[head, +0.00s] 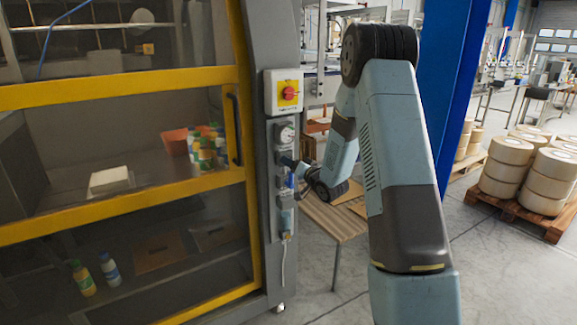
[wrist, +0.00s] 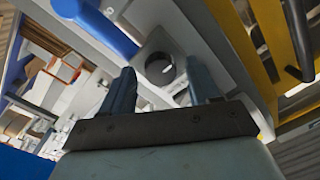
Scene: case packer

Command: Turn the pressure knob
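A round grey knob (wrist: 160,67), which looks like the pressure knob, shows in the wrist view on a light grey block. It lies between and just beyond the two fingertips of my gripper (wrist: 162,78). The fingers are apart, and I see no clear contact with the knob. In the head view my gripper (head: 289,163) is at the narrow grey panel on the machine's post, below a round white gauge (head: 286,134).
A blue handle (wrist: 95,22) sits close to the knob. A red emergency button (head: 289,93) on a yellow plate is above the gauge. A yellow-framed door (head: 120,205) with a dark handle (head: 233,128) is to the left. A wooden table (head: 335,217) stands behind my gripper.

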